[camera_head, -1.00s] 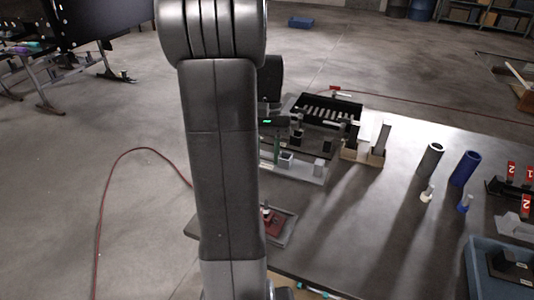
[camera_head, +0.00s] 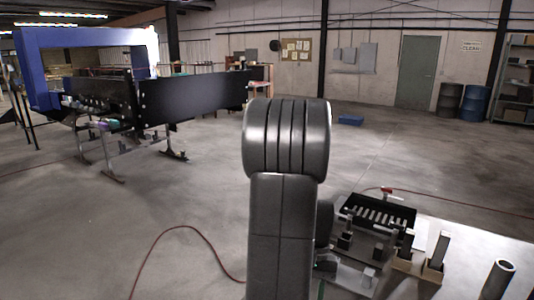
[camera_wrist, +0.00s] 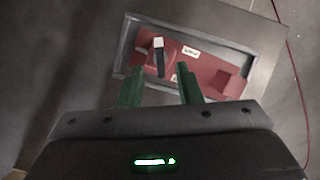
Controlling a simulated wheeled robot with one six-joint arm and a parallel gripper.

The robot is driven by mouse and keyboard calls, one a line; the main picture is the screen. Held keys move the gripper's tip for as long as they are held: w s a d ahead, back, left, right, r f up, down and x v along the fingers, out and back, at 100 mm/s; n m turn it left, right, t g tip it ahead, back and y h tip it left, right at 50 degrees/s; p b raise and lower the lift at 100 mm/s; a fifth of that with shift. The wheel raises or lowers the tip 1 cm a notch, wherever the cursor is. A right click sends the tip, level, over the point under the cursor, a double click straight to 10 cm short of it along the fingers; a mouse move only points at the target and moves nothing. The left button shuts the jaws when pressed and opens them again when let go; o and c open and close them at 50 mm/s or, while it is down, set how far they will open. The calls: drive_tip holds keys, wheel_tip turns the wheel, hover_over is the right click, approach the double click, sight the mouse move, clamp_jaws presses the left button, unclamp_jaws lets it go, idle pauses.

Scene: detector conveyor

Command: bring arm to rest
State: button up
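My gripper (camera_wrist: 160,88) shows in the wrist view with its two green fingers apart and nothing between them. Beyond the fingertips lies a grey-rimmed tray (camera_wrist: 122,52) with a red insert (camera_wrist: 205,68). A small dark piece with a white top (camera_wrist: 159,55) stands on the insert, apart from the fingers as far as I can tell. In the head view my arm rises through the middle and hides what is behind it. My gripper does not show clearly there.
The work table (camera_head: 455,275) is at the lower right, with a black slotted rack (camera_head: 378,213), upright blocks (camera_head: 438,250) and a dark tube (camera_head: 497,280). A blue-framed conveyor machine (camera_head: 85,38) stands at the left. A red hose (camera_head: 160,236) lies on the floor. The floor between is open.

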drive_tip(key=shift+x, duration=2.2)
drive_tip(key=shift+s+r, duration=0.1)
